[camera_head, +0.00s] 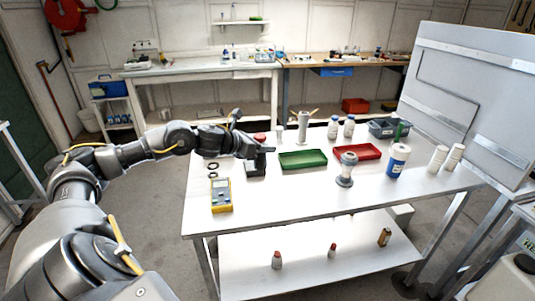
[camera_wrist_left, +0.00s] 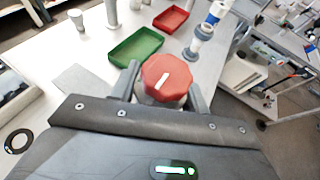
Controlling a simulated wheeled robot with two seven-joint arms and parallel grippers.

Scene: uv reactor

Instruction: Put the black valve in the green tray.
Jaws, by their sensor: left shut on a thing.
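My left gripper (camera_head: 262,149) is over the left part of the white table. In the left wrist view its two fingers (camera_wrist_left: 163,84) are shut on a valve with a round red knob (camera_wrist_left: 167,76) bearing a white mark. The valve's body is mostly hidden under the knob and between the fingers; its red top also shows small in the head view (camera_head: 260,138). The green tray (camera_head: 303,167) lies just right of the gripper in the head view, and ahead of it to the left in the left wrist view (camera_wrist_left: 137,45). The tray looks empty. My right gripper is not in view.
A red tray (camera_head: 357,151), a silver flanged part (camera_head: 346,172) and a blue-and-white bottle (camera_head: 397,161) stand right of the green tray. A yellow meter (camera_head: 221,196) and dark rings (camera_head: 213,168) lie at the left. The table's front middle is clear.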

